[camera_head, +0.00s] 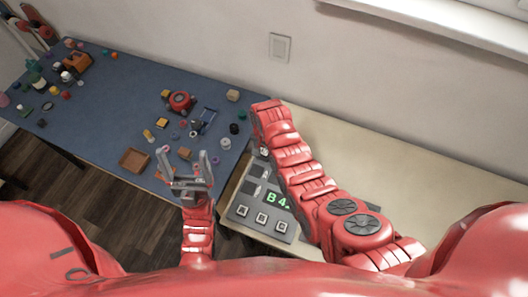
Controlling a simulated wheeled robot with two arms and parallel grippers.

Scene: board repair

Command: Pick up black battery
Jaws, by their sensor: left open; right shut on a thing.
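My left gripper (184,157) is open over the front edge of the blue mat, its two grey fingers wide apart with nothing held between them. My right arm reaches across the grey device and bends down at its far end. Only a small grey part of my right gripper (263,151) shows beside the forearm, at the back of the device. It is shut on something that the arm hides. A small black round thing (234,128) lies on the mat left of the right arm. I cannot make out for certain which thing is the black battery.
The grey device (240,210) has a green "B4." display, dark recesses and several buttons. The blue mat (110,110) holds a red round part (180,101), a brown tray (134,161) and several small parts. The pale tabletop (410,165) at right is mostly clear.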

